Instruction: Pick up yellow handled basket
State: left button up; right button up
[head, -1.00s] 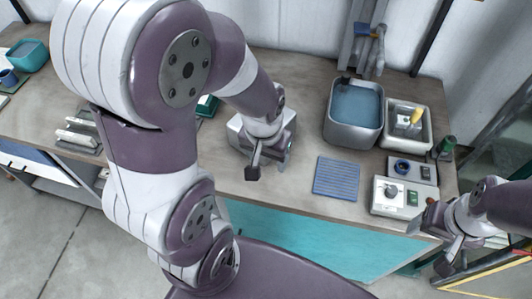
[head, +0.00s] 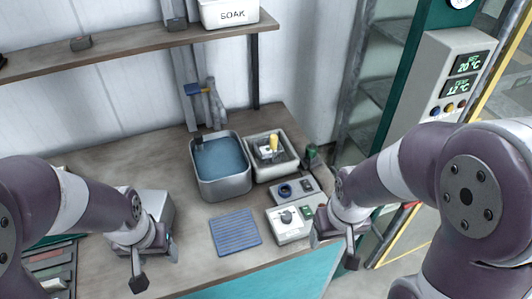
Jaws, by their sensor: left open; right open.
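The basket with the yellow handle (head: 273,143) sits inside a pale square tub (head: 287,170) on the bench in the head view. The handle stands upright; the basket's lower part is small and hard to make out. My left gripper (head: 156,267) is open and empty over the bench's front left, well to the left of the basket. My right gripper (head: 334,251) is open and empty near the bench's front right edge, in front of and to the right of the tub.
A metal basin of blue liquid (head: 222,162) stands left of the tub. A blue ribbed mat (head: 235,232), a white control box (head: 289,227) and a grey box with a blue knob (head: 296,189) lie in front. A green object (head: 311,155) stands right of the tub. A shelf (head: 130,46) hangs above.

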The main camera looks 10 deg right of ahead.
aim_at(274, 138)
jog(key=i+l+u, duration=0.1)
jog(key=l, duration=0.2)
jog(key=i+l+u, duration=0.15)
jog(key=l, duration=0.2)
jog(key=i+l+u, duration=0.1)
jog(key=l, duration=0.25)
jog(key=i+l+u, duration=0.1)
jog(key=l, duration=0.25)
